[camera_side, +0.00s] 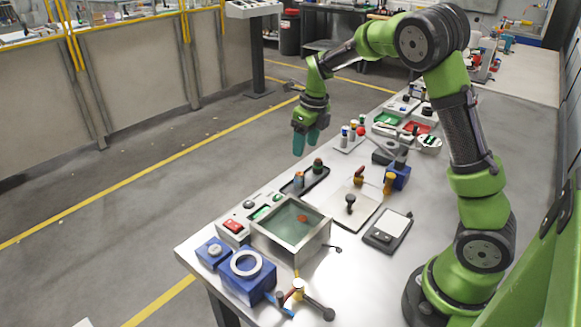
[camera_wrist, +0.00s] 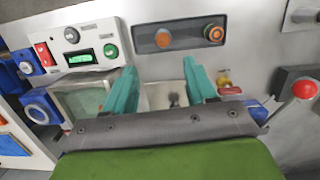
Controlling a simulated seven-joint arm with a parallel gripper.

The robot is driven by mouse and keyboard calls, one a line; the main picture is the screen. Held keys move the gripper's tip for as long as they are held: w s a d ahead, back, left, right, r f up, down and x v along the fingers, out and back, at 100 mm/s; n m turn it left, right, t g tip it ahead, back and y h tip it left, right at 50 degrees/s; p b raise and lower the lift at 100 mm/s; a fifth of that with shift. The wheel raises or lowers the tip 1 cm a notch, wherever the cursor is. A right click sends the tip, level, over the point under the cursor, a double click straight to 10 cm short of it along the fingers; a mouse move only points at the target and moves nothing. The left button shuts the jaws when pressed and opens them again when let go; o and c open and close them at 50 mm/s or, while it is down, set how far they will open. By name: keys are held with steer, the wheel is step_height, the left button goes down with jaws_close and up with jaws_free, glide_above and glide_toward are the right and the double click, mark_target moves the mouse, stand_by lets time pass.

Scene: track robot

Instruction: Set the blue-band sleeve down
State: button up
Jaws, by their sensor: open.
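My gripper (camera_side: 305,143) has two teal fingers and hangs in the air above the far left edge of the bench. In the wrist view my gripper (camera_wrist: 158,78) is open, with nothing between its fingers. A dark tray (camera_side: 309,184) on the bench holds two short upright cylinders. The nearer is a grey-blue cylinder (camera_side: 299,181) with an orange top; the farther is a dark green cylinder (camera_side: 318,167) with a reddish top. Both stand apart in the tray in the wrist view, beyond the fingertips. I cannot tell for certain which is the blue-band sleeve.
A control panel (camera_side: 236,224) and an open metal-rimmed basin (camera_side: 318,240) stand at the bench's near end, beside a blue block with a white ring (camera_side: 262,281). A rack of small capped pieces (camera_side: 349,143), a plate with a black knob (camera_side: 366,209) and a scale (camera_side: 381,238) stand farther right.

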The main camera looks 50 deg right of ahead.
steer(key=s+a+r+n+t+y, duration=0.25)
steer(key=s+a+r+n, duration=0.75)
steer(key=n, duration=0.6)
steer(key=s+a+r+n+t, duration=0.1)
steer(key=s+a+n+t, duration=0.2)
steer(key=s+n, duration=0.8)
steer(key=a+n, duration=0.2)
steer(key=n, duration=0.2)
steer(key=shift+a, duration=0.2)
